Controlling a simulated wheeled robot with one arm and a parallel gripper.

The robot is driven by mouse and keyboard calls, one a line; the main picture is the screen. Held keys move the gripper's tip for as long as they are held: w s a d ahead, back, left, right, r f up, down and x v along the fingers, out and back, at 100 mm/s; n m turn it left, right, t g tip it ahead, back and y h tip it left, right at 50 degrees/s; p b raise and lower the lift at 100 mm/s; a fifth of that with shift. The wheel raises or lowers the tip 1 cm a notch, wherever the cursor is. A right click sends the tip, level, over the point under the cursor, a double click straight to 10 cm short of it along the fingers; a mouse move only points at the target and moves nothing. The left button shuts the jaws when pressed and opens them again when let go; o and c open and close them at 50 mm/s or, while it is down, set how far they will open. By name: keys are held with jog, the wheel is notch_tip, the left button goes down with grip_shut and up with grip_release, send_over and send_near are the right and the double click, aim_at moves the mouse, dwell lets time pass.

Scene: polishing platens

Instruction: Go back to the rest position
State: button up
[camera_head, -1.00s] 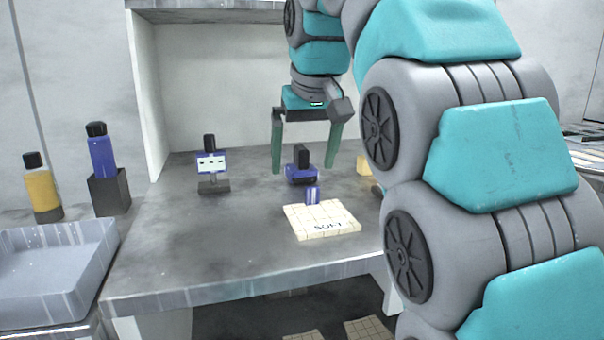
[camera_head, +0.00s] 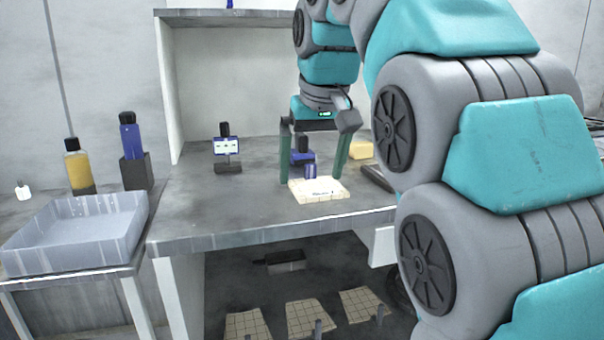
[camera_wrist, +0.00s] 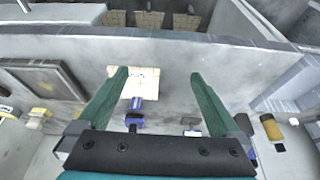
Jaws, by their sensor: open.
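My gripper (camera_head: 311,177) hangs over the grey workbench (camera_head: 210,205), fingers pointing down, wide apart and empty. It also shows in the wrist view (camera_wrist: 158,73), with nothing between the green fingers. A cream gridded pad with dark lettering (camera_head: 320,192) lies on the bench below the fingertips.
A grey tray (camera_head: 75,240) stands on a side table at left. Yellow (camera_head: 78,167) and blue (camera_head: 130,137) bottles are behind it. A small labelled stand (camera_head: 227,147) and a yellow block (camera_head: 361,150) are on the bench. Gridded pads (camera_head: 301,318) lie below. The bench's front left is clear.

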jog(key=s+d+f+m+g, duration=0.1)
jog(key=s+d+f+g, duration=0.1)
jog(key=s+d+f, duration=0.5)
jog(key=s+d+f+m+g, duration=0.1)
jog(key=s+d+f, duration=0.1)
jog(key=s+f, duration=0.5)
jog(key=s+d+f+g+h, duration=0.1)
jog(key=s+d+f, duration=0.3)
jog(key=s+f, duration=1.2)
notch_tip(320, 180, down, 4)
jog(key=shift+s+d+r+m+g, duration=0.15)
jog(key=shift+s+r+m+g, duration=0.2)
jog(key=shift+g, duration=0.55)
jog(key=shift+f, duration=0.1)
